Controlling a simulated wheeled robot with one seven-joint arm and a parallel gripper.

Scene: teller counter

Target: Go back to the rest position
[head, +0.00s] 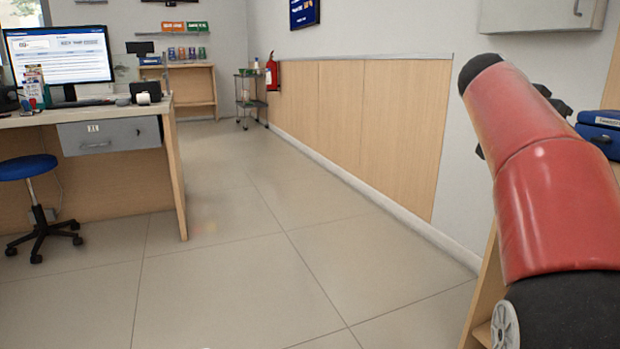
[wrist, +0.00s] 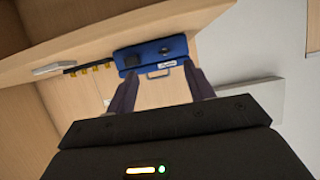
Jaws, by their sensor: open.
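My gripper (wrist: 160,70) shows in the wrist view with its two dark fingers spread apart and nothing between them. A blue box (wrist: 150,55) with a small handle lies beyond the fingertips, against a wooden surface. The fingers appear apart from it, though the gap is hard to judge. In the head view my red arm reaches up on the right and mostly hides the gripper. A blue case (head: 603,128) shows at the right edge there, partly cut off.
A desk (head: 120,108) with a monitor (head: 60,55) stands at left, with a blue stool (head: 28,167) before it. A trolley (head: 250,98) and fire extinguisher (head: 272,73) are at the back. The tiled floor (head: 230,260) between is clear. A grey cabinet (head: 540,14) hangs upper right.

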